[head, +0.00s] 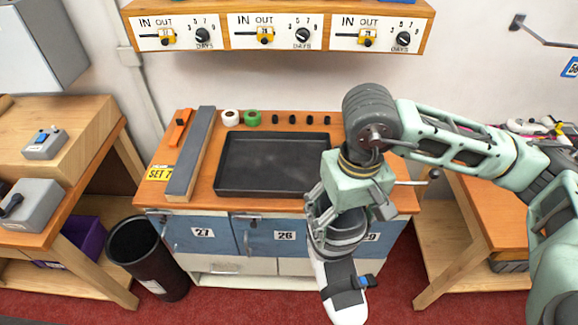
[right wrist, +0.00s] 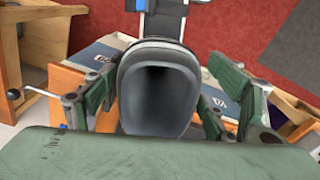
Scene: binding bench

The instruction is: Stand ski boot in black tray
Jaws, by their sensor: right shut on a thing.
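The ski boot (head: 343,287) is white and dark grey with a blue buckle. It hangs in front of the bench's right half, toe pointing down and toward me. My right gripper (head: 337,222) is shut on the boot's upper cuff. In the right wrist view the boot's dark opening (right wrist: 158,95) sits between the two green fingers (right wrist: 160,100). The black tray (head: 262,190) lies flat on the orange bench top and is empty. The gripper is to the right of and nearer than the tray, and covers its right front corner. My left gripper is not in view.
A long grey bar (head: 190,155) and an orange tool (head: 179,128) lie left of the tray. Tape rolls (head: 252,118) and several small black pieces lie behind it. A black bin (head: 146,255) stands at the bench's left. A shelf with dials (head: 280,45) overhangs the back.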

